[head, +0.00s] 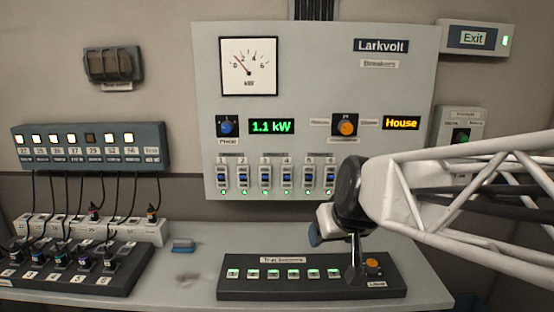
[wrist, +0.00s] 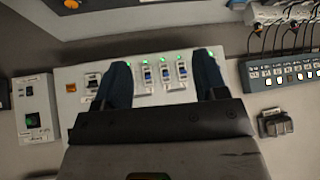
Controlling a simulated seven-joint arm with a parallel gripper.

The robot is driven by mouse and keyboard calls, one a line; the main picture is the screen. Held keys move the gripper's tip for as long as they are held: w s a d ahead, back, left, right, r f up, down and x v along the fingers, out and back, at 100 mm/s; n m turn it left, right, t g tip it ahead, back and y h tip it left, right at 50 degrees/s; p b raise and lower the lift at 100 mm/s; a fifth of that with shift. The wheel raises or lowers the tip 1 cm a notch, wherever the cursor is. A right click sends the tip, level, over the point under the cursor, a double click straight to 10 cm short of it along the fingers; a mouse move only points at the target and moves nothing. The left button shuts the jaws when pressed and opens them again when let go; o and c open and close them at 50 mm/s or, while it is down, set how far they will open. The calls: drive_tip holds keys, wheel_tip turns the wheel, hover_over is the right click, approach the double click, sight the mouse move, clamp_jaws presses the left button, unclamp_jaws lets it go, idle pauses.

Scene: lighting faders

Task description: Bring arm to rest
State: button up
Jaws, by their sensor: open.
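My gripper (head: 316,238) is in the head view, above the back edge of the counter and in front of the lower right of the Larkvolt breaker panel (head: 325,90). My white lattice arm reaches in from the right. In the wrist view my gripper (wrist: 163,78) has its two dark blue fingers spread wide. Nothing is held between them. Several breaker switches (wrist: 165,73) with green lights show beyond the gap, upside down. I cannot tell how far the fingertips are from the panel. The rightmost part of the breaker row is close to my arm in the head view.
A dark console with lit buttons (head: 283,273) and an orange knob (head: 372,264) lies on the counter below my gripper. A patch bay (head: 75,270) with plugs and cables stands at left. A blue-grey block (head: 182,246) lies between them. A switch box (head: 460,138) is at right.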

drive_tip(key=s+d+f+m+g+h, duration=0.1)
drive_tip(key=s+d+f+g, duration=0.1)
drive_tip(key=s, duration=0.6)
drive_tip(key=s+d+f+m+g+h, duration=0.1)
drive_tip(key=s+d+f, duration=0.3)
drive_tip(key=s, duration=0.4)
drive_tip(key=shift+d+f+m+g, duration=0.3)
drive_tip(key=shift+d+g, duration=0.2)
drive_tip(key=shift+d, duration=0.35)
idle(0.5)
